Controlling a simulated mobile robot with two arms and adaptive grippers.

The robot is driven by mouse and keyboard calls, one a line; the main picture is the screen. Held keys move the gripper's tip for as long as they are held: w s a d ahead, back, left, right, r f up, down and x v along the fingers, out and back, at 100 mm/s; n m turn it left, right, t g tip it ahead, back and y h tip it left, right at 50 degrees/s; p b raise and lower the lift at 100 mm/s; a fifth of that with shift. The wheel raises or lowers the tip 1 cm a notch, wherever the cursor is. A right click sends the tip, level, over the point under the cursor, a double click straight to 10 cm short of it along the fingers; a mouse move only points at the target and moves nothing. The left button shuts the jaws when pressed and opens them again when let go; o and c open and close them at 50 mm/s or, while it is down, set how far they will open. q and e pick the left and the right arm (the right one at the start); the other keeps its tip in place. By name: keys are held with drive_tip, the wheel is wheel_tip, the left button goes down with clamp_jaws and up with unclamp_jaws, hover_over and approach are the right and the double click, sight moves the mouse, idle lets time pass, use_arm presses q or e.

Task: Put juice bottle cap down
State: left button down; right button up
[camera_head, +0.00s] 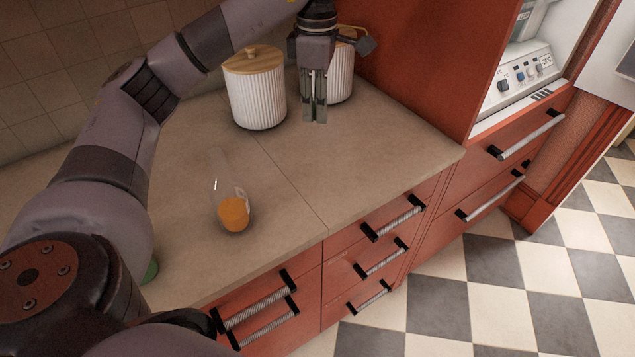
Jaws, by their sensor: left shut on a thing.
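My left gripper (315,116) points down over the back right part of the counter, in front of the canisters. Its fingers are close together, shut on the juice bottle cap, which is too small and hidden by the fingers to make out. The juice bottle (234,208) is clear glass with orange juice in its lower part. It stands on the counter, to the left of and nearer than my left gripper, apart from it. My right gripper is out of view.
A white ribbed canister with wooden lid (255,92) stands left of the gripper; another canister (341,78) is partly behind it. A green object (151,269) is mostly hidden by my arm. The counter (375,155) is bare on the right, ending at a front edge above red drawers.

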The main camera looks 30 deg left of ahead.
use_arm(q)
drive_tip(key=p, duration=0.2)
hover_over(317, 184)
wheel_tip(317, 184, down, 15)
drive_tip(key=shift+r, duration=0.2)
drive_tip(key=shift+f+p, duration=0.3)
drive_tip(key=shift+f, duration=2.1)
drive_tip(key=shift+f, duration=0.1)
drive_tip(key=c, duration=1.3)
unclamp_jaws()
